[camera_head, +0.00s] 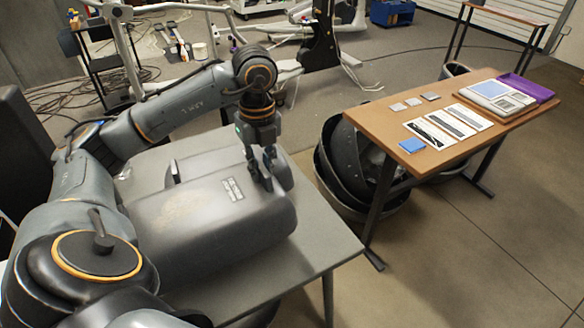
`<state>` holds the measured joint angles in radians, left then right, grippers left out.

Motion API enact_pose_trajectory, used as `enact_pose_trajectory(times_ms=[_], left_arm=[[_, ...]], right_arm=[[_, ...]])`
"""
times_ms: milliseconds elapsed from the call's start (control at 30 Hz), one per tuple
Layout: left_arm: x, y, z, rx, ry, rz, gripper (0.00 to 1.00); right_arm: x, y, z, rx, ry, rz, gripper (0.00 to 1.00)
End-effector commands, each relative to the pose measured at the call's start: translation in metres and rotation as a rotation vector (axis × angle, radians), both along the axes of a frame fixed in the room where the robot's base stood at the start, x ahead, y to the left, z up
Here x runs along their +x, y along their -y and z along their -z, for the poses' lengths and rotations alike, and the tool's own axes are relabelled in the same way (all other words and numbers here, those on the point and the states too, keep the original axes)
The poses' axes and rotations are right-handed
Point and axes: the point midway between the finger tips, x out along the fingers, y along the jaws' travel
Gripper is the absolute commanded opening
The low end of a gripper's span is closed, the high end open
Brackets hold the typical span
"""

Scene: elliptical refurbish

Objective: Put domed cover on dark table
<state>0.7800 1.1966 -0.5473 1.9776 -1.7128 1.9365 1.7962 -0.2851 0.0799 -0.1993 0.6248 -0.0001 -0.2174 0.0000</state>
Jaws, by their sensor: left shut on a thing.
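A large grey domed cover (190,218) with a small printed label lies on a grey table (300,268). My left gripper (262,180) points down at the right part of the cover. It is shut on the cover, by what looks like a ridge or edge there; the exact contact is partly hidden by the fingers. The cover appears to rest on the tabletop or just above it; I cannot tell which. My right gripper is not in view.
A brown-topped table (485,148) on dark legs stands to the right, with cards, a blue square (411,145), a device (495,97) and a purple tray (527,87). Dark curved shells (345,160) lie on the floor between the tables. Open floor lies at lower right.

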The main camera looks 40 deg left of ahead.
Motion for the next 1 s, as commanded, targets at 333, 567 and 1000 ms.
enact_pose_trajectory(times_ms=[333,567,1000], left_arm=[[0.07,0.036,0.035,-0.004,-0.004,0.002,0.0],[0.095,0.047,0.071,-0.001,-0.003,0.001,0.0],[0.108,0.053,0.107,0.001,-0.004,0.001,0.0]], right_arm=[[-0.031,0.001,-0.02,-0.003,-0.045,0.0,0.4],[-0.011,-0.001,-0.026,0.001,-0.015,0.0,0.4],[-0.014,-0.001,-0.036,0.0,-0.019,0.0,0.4]])
